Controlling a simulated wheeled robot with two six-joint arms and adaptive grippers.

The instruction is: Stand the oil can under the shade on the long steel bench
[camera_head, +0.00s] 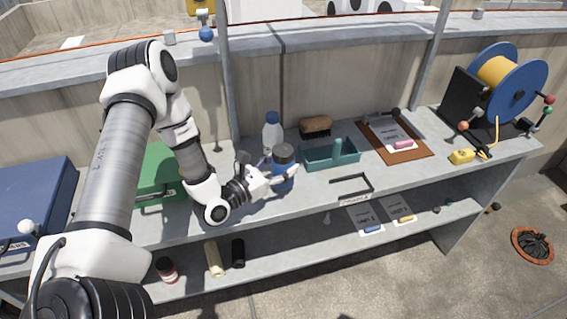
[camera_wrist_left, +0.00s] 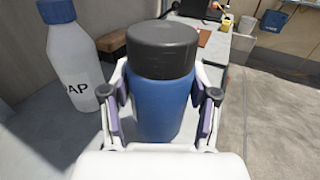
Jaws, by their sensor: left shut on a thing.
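My left gripper (camera_head: 278,178) is shut around a blue bottle with a black lid (camera_head: 283,157), above or on the long steel bench (camera_head: 312,195). The left wrist view shows the bottle's blue body (camera_wrist_left: 160,108) upright between both fingers (camera_wrist_left: 162,110). Its base is hidden, so I cannot tell whether it touches the bench top. A small dark-topped object (camera_head: 243,158) stands behind my gripper, partly covered. I cannot tell for sure which thing is the oil can, and no clear shade stands out. My right gripper is not in view.
A white soap bottle (camera_head: 272,131) stands just behind the held bottle. A brush (camera_head: 316,125), a teal caddy (camera_head: 330,162), a clipboard (camera_head: 411,151) and a cable reel (camera_head: 513,88) lie to the right. A green box (camera_head: 158,172) is left. The front edge right of my gripper is fairly clear.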

